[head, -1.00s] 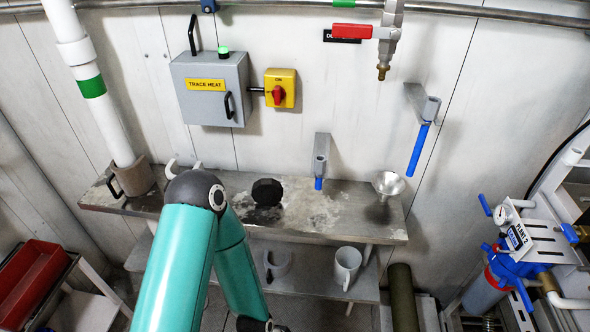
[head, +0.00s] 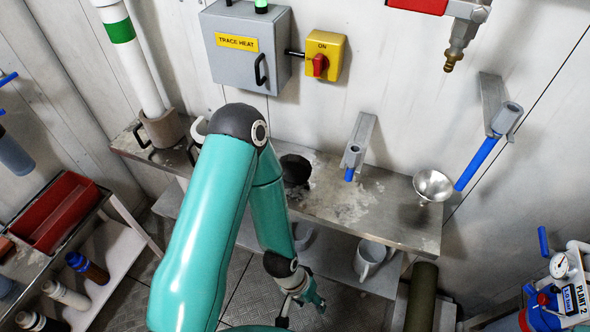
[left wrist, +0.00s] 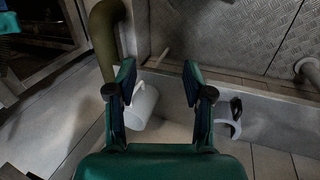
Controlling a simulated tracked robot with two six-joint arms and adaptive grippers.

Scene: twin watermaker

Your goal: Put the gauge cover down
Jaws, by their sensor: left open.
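My left gripper (head: 312,298) hangs low in front of the steel bench in the head view, at the end of the teal arm. In the left wrist view its two dark fingers (left wrist: 158,85) are spread apart with nothing held between them. I cannot pick out the gauge cover for certain. A black round object (head: 294,170) stands on the bench top, partly behind my arm. A pale curved piece with a black part (left wrist: 229,120) lies right of the fingers in the wrist view. My right gripper is not in view.
A white mug (head: 369,260) stands on the lower shelf; it also shows beside the left finger (left wrist: 142,106). A metal funnel (head: 433,186) is at the bench's right end. A pressure gauge (head: 560,265) is at lower right. Bare bench (head: 390,215) lies between.

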